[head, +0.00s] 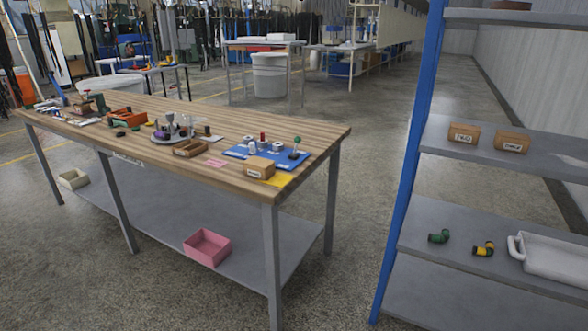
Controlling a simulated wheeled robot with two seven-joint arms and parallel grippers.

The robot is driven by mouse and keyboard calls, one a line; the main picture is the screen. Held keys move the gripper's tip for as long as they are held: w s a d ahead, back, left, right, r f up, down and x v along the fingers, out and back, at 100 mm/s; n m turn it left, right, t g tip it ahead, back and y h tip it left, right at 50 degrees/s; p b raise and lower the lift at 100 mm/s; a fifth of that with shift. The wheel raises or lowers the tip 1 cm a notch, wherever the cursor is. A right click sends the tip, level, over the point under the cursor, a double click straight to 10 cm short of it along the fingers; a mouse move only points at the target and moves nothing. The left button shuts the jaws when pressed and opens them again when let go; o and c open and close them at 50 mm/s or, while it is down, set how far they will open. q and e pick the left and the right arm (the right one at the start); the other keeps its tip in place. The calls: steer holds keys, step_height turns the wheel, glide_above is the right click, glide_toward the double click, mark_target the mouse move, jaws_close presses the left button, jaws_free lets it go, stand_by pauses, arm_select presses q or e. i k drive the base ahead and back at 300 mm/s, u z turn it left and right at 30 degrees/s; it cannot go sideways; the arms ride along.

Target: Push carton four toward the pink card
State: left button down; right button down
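A small brown carton (258,167) with a white label sits at the near right end of the wooden workbench (300,122), by the blue mat. The pink card (216,163) lies flat on the bench, left of this carton and apart from it. Two more labelled brown cartons, a left one (464,135) and a right one (512,142), stand side by side on the rack's upper shelf at right. The labels are too small to read surely, so I cannot tell which is carton four. Neither of my grippers is in view.
A blue mat (236,151) with small parts, a yellow card (278,180) and an open brown box (190,148) are near the bench carton. A pink bin (207,247) stands on the lower shelf. The blue rack post (408,165) stands right of a clear floor aisle.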

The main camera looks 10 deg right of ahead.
mark_target(249, 170)
steer(key=z, duration=0.75)
steer(key=i, duration=1.7)
steer(key=u, duration=0.8)
